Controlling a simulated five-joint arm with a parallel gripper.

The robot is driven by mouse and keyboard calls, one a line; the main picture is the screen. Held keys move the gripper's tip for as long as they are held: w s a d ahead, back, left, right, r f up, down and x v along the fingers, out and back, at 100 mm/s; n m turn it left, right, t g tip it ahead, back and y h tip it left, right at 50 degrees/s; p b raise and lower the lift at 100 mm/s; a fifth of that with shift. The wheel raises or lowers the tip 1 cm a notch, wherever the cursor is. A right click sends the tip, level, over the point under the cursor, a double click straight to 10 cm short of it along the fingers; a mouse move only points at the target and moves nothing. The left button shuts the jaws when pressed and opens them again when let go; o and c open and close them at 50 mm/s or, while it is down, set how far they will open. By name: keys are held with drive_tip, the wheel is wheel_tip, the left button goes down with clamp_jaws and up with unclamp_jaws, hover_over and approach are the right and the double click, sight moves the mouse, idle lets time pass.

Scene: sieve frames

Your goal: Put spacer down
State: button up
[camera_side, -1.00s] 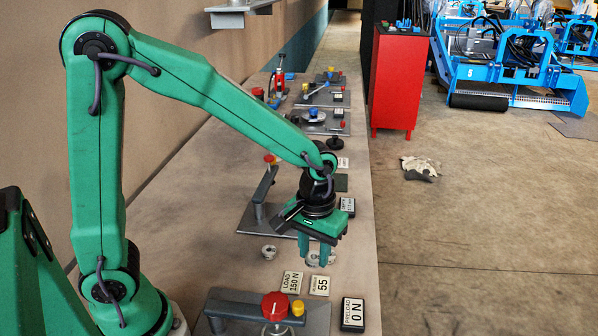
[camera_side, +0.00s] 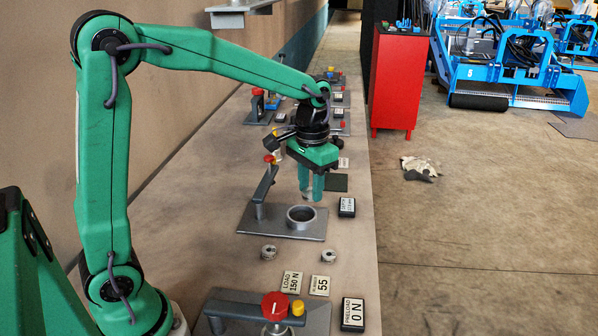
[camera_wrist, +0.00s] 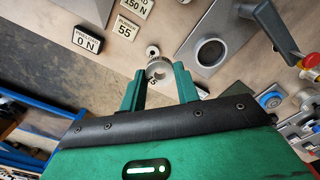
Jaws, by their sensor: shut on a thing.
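My gripper (camera_side: 312,197) is raised above the bench, with its fingertips just beyond the metal collar (camera_side: 301,215) in the side view. Its two fingers are shut on a small grey slotted spacer (camera_wrist: 153,65), which shows between the fingertips in the wrist view (camera_wrist: 158,84). In the side view the fingers mostly hide the spacer. The collar stands on a flat grey plate (camera_side: 278,228) with a lever arm. It also shows at the upper right of the wrist view (camera_wrist: 198,57). Two other small grey slotted rings lie on the bench, one at left (camera_side: 269,253) and one at right (camera_side: 333,256).
White cards read LOAD 150 N (camera_side: 291,284) and 55 (camera_side: 321,285). A dark display reads 0 N (camera_side: 353,314). A fixture with a red knob (camera_side: 275,306) stands in front. More fixtures stand farther along the bench. Bare bench lies around the loose rings.

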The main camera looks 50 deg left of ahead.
drive_tip(key=w+a+f+n, duration=0.1)
drive_tip(key=w+f+n, duration=0.2)
drive_tip(key=f, duration=0.3)
drive_tip(key=shift+w+f+n, duration=0.2)
drive_tip(key=shift+w+n, duration=0.15)
drive_tip(key=shift+n, duration=0.05)
drive_tip(key=shift+a, duration=0.15)
hover_over(302, 218)
wheel_tip(302, 218, down, 7)
drive_tip(key=shift+r, duration=0.1)
drive_tip(key=shift+f, duration=2.05)
drive_tip(key=o, duration=0.8)
drive_tip(key=shift+f, duration=0.1)
